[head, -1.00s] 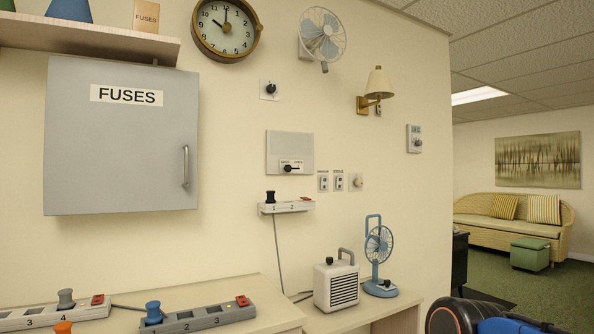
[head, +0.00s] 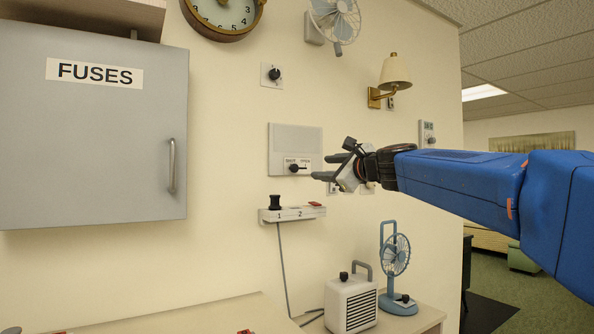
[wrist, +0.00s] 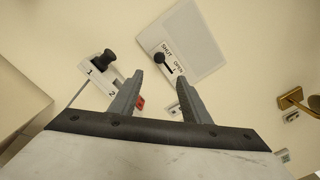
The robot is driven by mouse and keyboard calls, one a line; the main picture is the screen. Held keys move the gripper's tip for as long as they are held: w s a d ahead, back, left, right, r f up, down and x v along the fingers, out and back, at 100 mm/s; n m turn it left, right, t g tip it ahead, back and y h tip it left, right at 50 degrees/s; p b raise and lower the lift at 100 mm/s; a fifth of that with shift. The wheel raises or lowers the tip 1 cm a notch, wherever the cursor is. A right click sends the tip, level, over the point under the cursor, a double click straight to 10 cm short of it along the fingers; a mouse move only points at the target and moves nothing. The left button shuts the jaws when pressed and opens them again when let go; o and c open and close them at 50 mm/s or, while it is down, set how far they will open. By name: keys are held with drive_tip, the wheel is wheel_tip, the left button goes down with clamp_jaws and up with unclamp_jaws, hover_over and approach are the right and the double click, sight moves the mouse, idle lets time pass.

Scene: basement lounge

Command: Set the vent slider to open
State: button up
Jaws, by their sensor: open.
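The vent panel (head: 295,138) is a grey plate on the wall, with a white strip at its bottom marked SHUT on the left and OPEN on the right. Its dark slider knob (head: 293,168) sits at the left, SHUT side. In the wrist view the knob (wrist: 160,59) is ahead of my fingers, near the SHUT label. My gripper (head: 322,168) is just right of the panel in the head view. In the wrist view my gripper (wrist: 158,88) has its two fingers spread, with nothing between them. The knob is apart from both fingertips.
Below the panel a power strip (head: 292,214) with a black plug sits on the wall; it also shows left of my fingers (wrist: 90,75). A fuse box (head: 100,150) is left. A heater (head: 350,303) and small fan (head: 395,265) stand below. A lamp (head: 393,75) is upper right.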

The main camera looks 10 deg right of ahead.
sight(295, 169)
drive_tip(key=x, duration=1.6)
drive_tip(key=shift+f, duration=0.15)
